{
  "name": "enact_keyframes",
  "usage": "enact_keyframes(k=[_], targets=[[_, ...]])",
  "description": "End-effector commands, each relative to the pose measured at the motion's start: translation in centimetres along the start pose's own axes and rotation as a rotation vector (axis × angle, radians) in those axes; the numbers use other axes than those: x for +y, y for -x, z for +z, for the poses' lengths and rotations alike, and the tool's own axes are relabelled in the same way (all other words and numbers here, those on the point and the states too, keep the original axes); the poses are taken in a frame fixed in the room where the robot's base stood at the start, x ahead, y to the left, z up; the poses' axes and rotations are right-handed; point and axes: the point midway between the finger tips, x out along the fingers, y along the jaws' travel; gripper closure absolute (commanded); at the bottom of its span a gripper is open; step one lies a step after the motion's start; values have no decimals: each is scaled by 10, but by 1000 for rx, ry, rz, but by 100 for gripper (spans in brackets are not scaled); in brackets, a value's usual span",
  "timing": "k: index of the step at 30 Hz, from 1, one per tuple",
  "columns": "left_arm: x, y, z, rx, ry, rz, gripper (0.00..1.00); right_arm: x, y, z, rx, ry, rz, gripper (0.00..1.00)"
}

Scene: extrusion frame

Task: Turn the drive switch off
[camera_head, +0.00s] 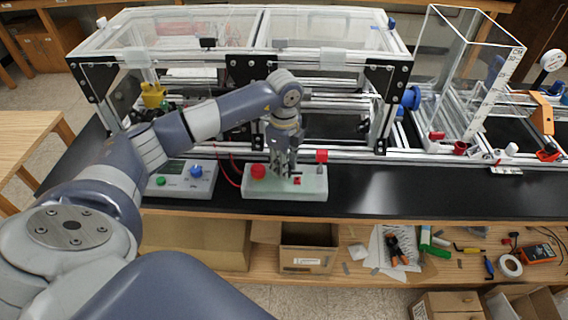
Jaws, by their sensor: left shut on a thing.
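A pale control box (262,190) stands on the black bench top in front of the extrusion frame. It has a round red button (258,171) on its left, a small red part (297,181) near its front middle and another red piece (321,156) at its right end. My left gripper (284,177) points down onto the middle of the box, just right of the red button. Its fingers are shut on the drive switch, which they mostly hide, so the switch's position cannot be told. My right gripper is out of view.
A grey box (180,184) with a display, a green knob and a blue knob is left of the control box. The extrusion frame (240,68) with clear panels rises close behind. The black bench (400,185) is clear to the right. Tools lie on the shelf below.

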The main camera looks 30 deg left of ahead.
Motion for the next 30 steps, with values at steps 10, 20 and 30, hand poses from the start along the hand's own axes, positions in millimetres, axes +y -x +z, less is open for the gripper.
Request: enact_keyframes(k=[10, 20, 30], targets=[[-1, 1, 0, 1, 1, -2, 57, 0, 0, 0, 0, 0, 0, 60], [0, 0, 0, 1, 0, 0, 53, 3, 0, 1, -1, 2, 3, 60], [-2, 46, 0, 2, -1, -6, 53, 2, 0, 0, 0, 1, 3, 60]])
